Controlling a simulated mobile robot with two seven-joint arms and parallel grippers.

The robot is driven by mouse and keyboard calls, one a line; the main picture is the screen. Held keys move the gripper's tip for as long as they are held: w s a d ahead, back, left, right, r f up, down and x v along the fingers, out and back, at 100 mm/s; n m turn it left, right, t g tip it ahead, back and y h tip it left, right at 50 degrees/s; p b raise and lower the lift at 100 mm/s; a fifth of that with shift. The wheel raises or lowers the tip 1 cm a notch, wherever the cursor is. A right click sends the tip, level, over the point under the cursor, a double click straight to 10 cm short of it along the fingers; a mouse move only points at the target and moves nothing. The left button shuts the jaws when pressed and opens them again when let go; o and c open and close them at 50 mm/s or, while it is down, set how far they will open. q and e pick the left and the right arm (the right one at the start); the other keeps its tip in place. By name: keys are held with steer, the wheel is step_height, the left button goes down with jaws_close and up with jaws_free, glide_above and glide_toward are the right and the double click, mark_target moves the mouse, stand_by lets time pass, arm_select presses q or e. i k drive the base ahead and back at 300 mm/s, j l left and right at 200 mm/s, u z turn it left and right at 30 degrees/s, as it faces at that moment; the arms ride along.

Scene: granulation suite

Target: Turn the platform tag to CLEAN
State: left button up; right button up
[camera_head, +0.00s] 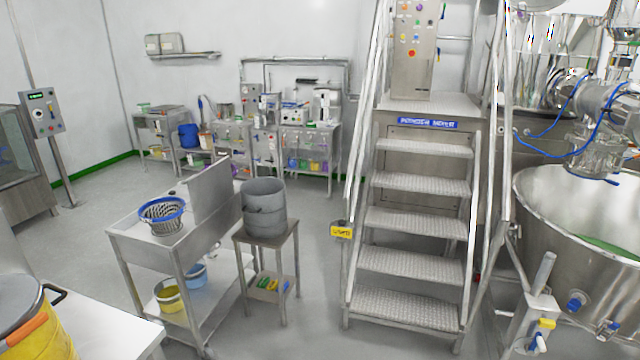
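A small yellow tag (341,232) hangs at the left side of the steel platform steps (415,215), low on the handrail post. It has dark lettering on it, too small for me to read with certainty. No green face or CLEAN wording shows on it. The top landing (430,101) of the platform has a blue label (429,123) on its front edge. Neither of my grippers shows in the head view.
A steel cart (150,245) with a blue-rimmed basket (162,213) and a small stand with a grey bucket (264,207) are left of the steps. A large steel bowl (575,240) is at right. Floor (310,300) before the steps is clear.

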mark_target(341, 231)
steer(key=i+z, duration=0.1)
steer(key=i, duration=0.45)
steer(key=i+j+z, duration=0.15)
steer(key=i, duration=0.35)
steer(key=i+j+z, duration=0.1)
steer(key=i, duration=0.45)
